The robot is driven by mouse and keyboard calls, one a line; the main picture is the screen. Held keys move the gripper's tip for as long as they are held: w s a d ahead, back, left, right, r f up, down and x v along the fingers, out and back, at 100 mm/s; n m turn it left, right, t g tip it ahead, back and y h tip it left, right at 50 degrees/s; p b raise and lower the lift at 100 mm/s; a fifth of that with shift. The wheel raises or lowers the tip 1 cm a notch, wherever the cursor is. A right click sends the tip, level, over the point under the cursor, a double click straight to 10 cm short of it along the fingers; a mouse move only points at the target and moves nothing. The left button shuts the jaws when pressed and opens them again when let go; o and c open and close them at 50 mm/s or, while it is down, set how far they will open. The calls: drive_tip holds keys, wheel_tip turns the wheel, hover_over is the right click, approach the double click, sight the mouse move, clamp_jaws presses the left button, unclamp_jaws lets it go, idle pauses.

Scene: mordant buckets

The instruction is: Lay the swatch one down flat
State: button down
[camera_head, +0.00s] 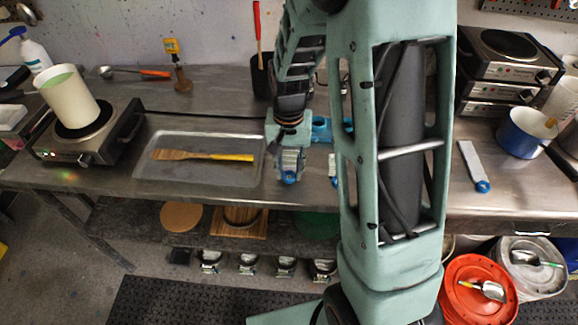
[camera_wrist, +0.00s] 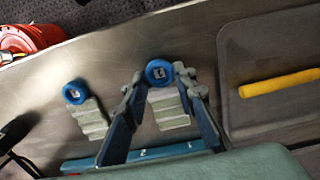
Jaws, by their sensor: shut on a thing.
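My gripper (camera_head: 289,148) is shut on a pale, ridged swatch (camera_head: 290,164) with a round blue tag, near the table's front edge. In the wrist view my gripper's fingers (camera_wrist: 163,86) stand on either side of this swatch (camera_wrist: 170,108). The number on its tag is too small to read surely. Whether it touches the table is unclear. A second tagged swatch (camera_wrist: 91,118) is left of it in the wrist view, mostly hidden by my arm in the head view. A third swatch (camera_head: 469,158) lies flat at the right.
A blue rack (camera_head: 321,129) is behind my gripper, partly hidden. A grey tray (camera_head: 200,178) with a yellow-handled spatula (camera_head: 205,156) lies close on the left. A blue pot (camera_head: 523,135) stands at the right. Bare steel tabletop (camera_head: 460,200) shows right of my arm.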

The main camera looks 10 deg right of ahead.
drive_tip(key=shift+f, duration=0.4)
drive_tip(key=c, duration=1.5)
unclamp_jaws()
drive_tip(key=shift+r, duration=0.1)
wheel_tip(320, 180, up, 12)
drive_tip(key=shift+f, duration=0.1)
